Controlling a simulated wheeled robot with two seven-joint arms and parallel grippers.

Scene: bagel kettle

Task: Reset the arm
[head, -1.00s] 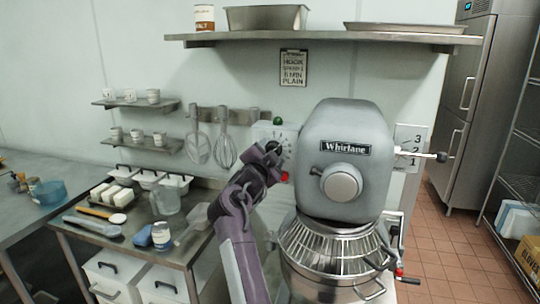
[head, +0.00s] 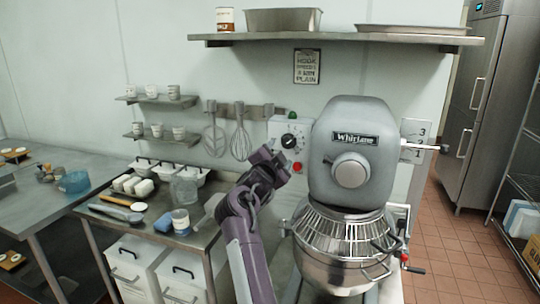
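My purple and grey arm rises from the bottom centre, just left of the mixer, and I take it to be the left one. Its gripper (head: 277,165) is in front of and below the control box (head: 290,133), apart from the dial (head: 289,141) and close to the red button (head: 297,167) in the picture. The fingers are small and dark, so their opening is unclear. The grey mixer (head: 350,140) stands to the right, with a wire guard (head: 345,228) over its steel bowl (head: 340,268). My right gripper is out of view.
A steel table (head: 105,222) at the left holds white tubs, a clear jug (head: 184,191), a jar (head: 181,221) and a scoop. A wall shelf (head: 340,40) runs above the mixer. A lever (head: 430,147) sticks out at the mixer's right. Tiled floor is free beyond.

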